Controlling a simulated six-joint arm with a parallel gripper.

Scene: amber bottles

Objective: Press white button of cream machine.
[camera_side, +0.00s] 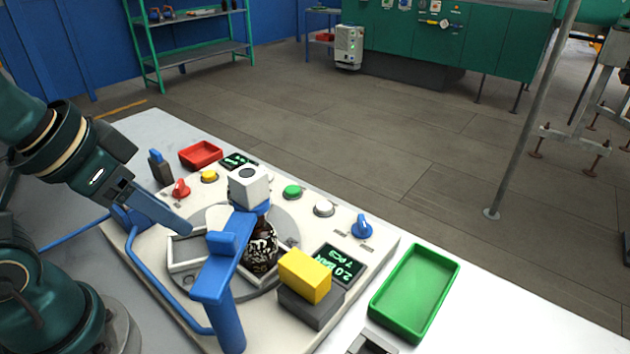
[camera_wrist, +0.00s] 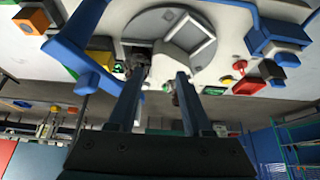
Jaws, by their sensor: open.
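The cream machine (camera_side: 225,323) is a flat panel with a grey turntable, knobs and buttons. Its white button (camera_side: 323,208) is a low round cap on the far side, between the green button (camera_side: 292,191) and the blue knob (camera_side: 361,226). My gripper (camera_side: 188,228) is at the left, over the near-left part of the panel, well apart from the white button. Its two fingers (camera_wrist: 160,78) are spread with nothing held between them in the wrist view. I cannot clearly make out the white button in the wrist view.
A blue post with an arm (camera_side: 222,270) and a white block (camera_side: 249,187) stand over the turntable, by a dark labelled bottle (camera_side: 260,248). A yellow block (camera_side: 305,276) sits on a dark base. A green tray (camera_side: 415,292) lies right; a red tray (camera_side: 201,154) lies at the back left.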

